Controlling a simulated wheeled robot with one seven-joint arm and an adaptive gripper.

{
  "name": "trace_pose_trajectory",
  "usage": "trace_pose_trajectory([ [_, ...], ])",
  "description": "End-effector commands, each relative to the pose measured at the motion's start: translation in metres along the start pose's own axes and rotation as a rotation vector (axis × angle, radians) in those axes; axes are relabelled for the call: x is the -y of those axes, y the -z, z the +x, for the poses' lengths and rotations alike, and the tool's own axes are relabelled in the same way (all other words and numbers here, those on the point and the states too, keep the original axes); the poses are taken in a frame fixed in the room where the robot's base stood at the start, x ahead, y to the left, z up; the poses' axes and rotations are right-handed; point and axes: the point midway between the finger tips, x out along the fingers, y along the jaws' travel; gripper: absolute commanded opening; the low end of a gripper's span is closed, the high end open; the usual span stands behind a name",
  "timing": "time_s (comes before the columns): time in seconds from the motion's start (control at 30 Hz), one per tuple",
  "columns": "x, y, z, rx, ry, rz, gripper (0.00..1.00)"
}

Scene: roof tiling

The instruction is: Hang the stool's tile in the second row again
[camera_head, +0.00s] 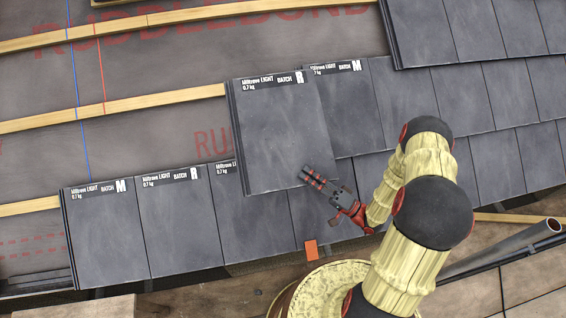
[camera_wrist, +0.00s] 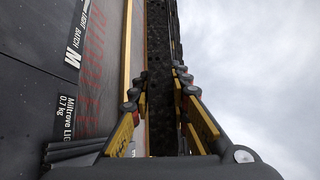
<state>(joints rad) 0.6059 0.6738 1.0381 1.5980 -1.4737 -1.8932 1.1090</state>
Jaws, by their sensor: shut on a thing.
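My gripper (camera_head: 314,180) is shut on the lower right part of a dark grey slate-like tile (camera_head: 280,140), labelled Miltrove LIGHT with a batch letter that looks like R. In the wrist view the held tile (camera_wrist: 161,70) shows edge-on between the fingers. In the head view its top lies in line with the middle batten (camera_head: 130,110), beside the second row's leftmost M tile (camera_head: 345,110), whose left side it overlaps. Its lower part covers the tops of some bottom-row tiles. I cannot tell whether it touches the batten or hovers. No stool is in view.
The bottom row (camera_head: 105,235) runs along the eave with M and R labels. Upper-row tiles (camera_head: 425,35) sit at the top right. Bare underlay (camera_head: 150,150) with blue and red lines lies left of the held tile. A grey pipe (camera_head: 500,249) is at the lower right.

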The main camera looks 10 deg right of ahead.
Motion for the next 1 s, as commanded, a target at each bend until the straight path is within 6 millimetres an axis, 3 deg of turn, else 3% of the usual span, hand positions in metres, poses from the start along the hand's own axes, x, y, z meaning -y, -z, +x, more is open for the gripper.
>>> trace_pose_trajectory([
  [0.27, -0.005, 0.005, 0.004, 0.000, 0.006, -0.007, 0.00],
  [1.0, -0.050, 0.044, 0.045, 0.002, 0.008, -0.008, 0.00],
])
